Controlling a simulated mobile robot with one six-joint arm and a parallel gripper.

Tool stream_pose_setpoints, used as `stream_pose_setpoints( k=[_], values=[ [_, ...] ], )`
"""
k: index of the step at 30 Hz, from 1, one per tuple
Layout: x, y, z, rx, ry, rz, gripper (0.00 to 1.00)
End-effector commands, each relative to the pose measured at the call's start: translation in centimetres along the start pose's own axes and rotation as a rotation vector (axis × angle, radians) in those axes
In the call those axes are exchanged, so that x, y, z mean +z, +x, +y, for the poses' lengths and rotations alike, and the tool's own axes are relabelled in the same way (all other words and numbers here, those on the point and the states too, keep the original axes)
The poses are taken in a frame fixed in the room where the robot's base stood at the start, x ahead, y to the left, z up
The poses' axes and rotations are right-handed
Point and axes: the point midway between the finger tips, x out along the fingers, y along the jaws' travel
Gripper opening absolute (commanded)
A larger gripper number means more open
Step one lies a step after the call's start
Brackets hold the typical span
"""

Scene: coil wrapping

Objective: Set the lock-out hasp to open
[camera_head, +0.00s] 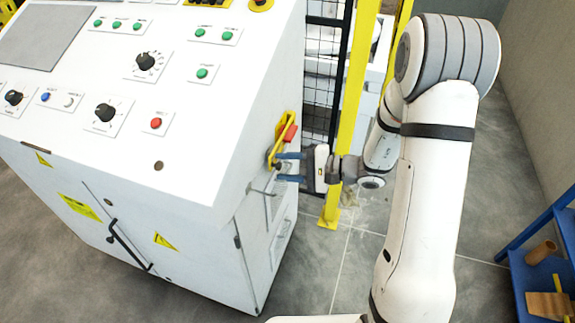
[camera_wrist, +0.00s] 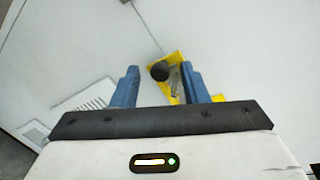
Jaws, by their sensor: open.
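The lock-out hasp appears to be the yellow fitting (camera_head: 279,130) with a red part (camera_head: 290,134), on the right side of the white control cabinet. My gripper (camera_head: 278,168) is at that side, by the lower end of the fitting, its blue fingers pointing left towards the panel. In the wrist view the fingers (camera_wrist: 160,72) are apart, with a dark round knob (camera_wrist: 159,71) and part of the yellow fitting (camera_wrist: 175,85) between them. I see no finger closed on anything. Whether the fingers touch the fitting, and the hasp's exact position, I cannot tell.
The white cabinet (camera_head: 200,100) has knobs and buttons on its sloped top. A thin metal handle (camera_head: 262,191) sticks out below my gripper. A yellow post (camera_head: 352,100) and black mesh fence stand close behind. A blue shelf (camera_head: 545,270) is at the lower right.

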Motion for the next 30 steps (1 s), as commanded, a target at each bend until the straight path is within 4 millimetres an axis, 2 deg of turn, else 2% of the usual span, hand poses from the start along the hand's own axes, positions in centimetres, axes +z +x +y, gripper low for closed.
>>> stream_pose_setpoints(
  k=[10, 24, 30],
  values=[
    [-0.04, 0.42, 0.02, 0.0, 0.001, 0.002, 0.4],
    [-0.04, 0.37, 0.06, 0.0, 0.002, 0.002, 0.01],
    [-0.04, 0.36, 0.1, 0.001, 0.003, 0.002, 0.0]
  ],
)
